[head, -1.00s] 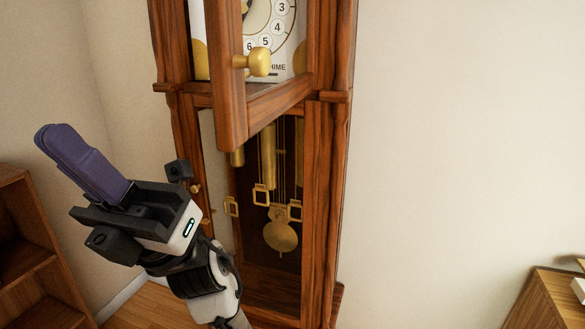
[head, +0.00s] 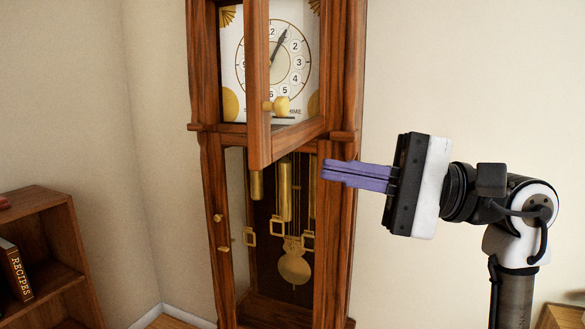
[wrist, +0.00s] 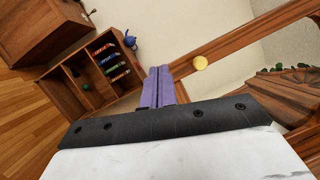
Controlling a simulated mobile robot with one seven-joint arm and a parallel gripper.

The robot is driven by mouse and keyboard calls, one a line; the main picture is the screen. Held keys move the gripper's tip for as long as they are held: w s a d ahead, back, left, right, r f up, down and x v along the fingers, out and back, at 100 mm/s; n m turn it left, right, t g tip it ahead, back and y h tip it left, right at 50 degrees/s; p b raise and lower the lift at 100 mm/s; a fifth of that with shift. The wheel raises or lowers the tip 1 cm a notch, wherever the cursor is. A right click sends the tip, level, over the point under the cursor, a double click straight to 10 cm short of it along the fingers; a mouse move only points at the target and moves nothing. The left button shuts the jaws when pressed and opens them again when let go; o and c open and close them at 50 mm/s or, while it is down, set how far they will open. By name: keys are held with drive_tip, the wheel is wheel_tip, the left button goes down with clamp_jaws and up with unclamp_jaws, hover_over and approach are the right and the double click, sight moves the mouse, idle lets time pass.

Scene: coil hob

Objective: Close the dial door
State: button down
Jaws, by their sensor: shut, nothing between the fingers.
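The tall wooden clock's dial door (head: 259,110) stands open. Its right edge is at the clock case, and its free left edge juts toward me. Its round brass knob (head: 281,105) is on that free side, and the numbered white dial (head: 240,62) shows behind. My gripper (head: 323,172) is shut and empty, with purple fingers pointing left. In the head view the fingertips are right of and below the knob, near the door's lower edge, with no clear contact. In the wrist view the fingers (wrist: 159,72) are left of the yellow knob (wrist: 200,62).
Below the door, the lower clock case (head: 335,245) shows a brass pendulum (head: 294,268) and weights. A wooden bookshelf (head: 45,245) with a recipe book stands at the left. A wooden furniture top (head: 565,315) is at the lower right. Bare wall lies right of the clock.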

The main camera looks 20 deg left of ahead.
sight(266, 162)
drive_tip(key=w+d+t+h, duration=0.1)
drive_tip(key=w+d+t, duration=0.2)
drive_tip(key=d+t, duration=0.25)
drive_tip(key=shift+g, duration=0.25)
drive_tip(key=a+p, duration=0.1)
drive_tip(key=a, duration=0.3)
drive_tip(key=a+p, duration=0.2)
drive_tip(key=a, duration=0.2)
drive_tip(key=a+p, duration=0.1)
drive_tip(key=a, duration=0.3)
drive_tip(key=shift+s+a+p, duration=0.15)
drive_tip(key=shift+s+p, duration=0.15)
drive_tip(key=shift+p, duration=0.1)
drive_tip(key=shift+a+f, duration=0.2)
drive_tip(key=shift+a, duration=0.45)
